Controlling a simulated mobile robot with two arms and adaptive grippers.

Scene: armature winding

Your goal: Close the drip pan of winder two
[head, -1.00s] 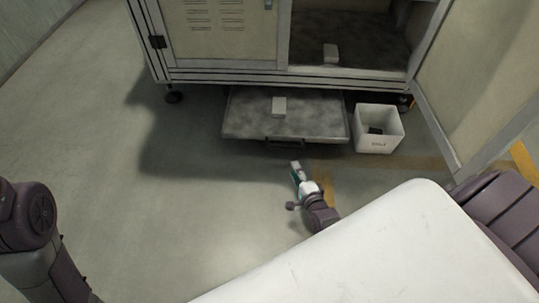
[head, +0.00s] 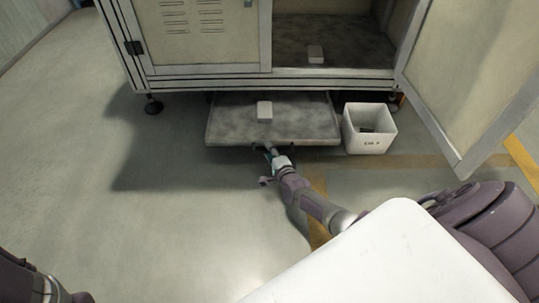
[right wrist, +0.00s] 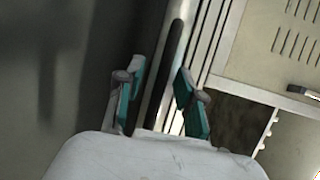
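The drip pan (head: 222,125) is a flat grey tray pulled out from under the winder cabinet (head: 200,40). My left gripper is out of view; only part of the left arm shows at lower left.
A white bin (head: 366,142) stands on the floor just right of the pan. The cabinet's right door (head: 462,70) hangs open above and to the right. The floor left of the pan is clear.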

